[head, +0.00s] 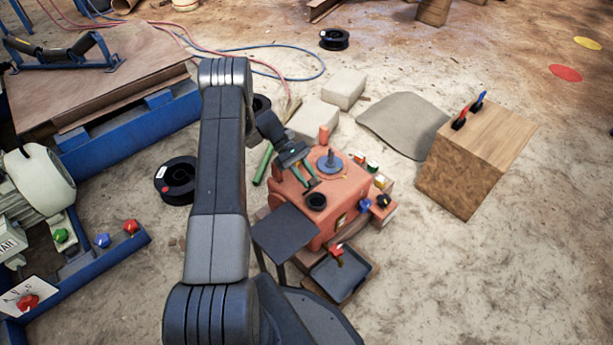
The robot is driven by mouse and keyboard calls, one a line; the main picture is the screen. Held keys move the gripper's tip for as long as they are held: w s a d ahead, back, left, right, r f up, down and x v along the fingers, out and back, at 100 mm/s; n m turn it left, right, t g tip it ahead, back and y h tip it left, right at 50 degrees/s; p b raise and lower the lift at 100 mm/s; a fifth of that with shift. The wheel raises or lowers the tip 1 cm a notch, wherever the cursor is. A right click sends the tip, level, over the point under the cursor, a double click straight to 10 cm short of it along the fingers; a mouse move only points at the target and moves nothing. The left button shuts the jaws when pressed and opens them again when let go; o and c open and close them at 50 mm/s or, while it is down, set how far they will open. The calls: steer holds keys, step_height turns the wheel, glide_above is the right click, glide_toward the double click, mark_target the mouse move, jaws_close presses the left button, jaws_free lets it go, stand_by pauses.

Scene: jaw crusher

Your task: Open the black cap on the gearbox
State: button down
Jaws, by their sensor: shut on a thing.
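The orange-red gearbox (345,193) stands on the ground near the middle of the head view. A round black cap (317,202) sits on its top, toward the near side. My gripper (311,186) comes in from the upper left, angled down, with its greenish fingers at the far edge of the cap. The fingers are shut on the black cap, though the contact itself is small and hard to make out. The cap appears level with the gearbox top; I cannot tell whether it has turned or lifted.
A grey disc with an upright shaft (330,162) stands on the gearbox just beyond the cap. Small coloured knobs (366,204) line its right side. A dark plate (285,231) and a tray (341,274) are in front. A wooden box (473,160) stands to the right.

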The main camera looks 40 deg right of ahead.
steer(key=c, duration=1.1)
jaws_free()
steer(key=p+v, duration=0.2)
steer(key=v, duration=1.1)
steer(key=shift+w+a+r, duration=0.1)
steer(key=shift+w, duration=0.3)
steer(key=b+x, duration=0.2)
steer(key=x, duration=1.1)
steer(key=shift+s, duration=0.4)
steer(key=shift+w, duration=0.1)
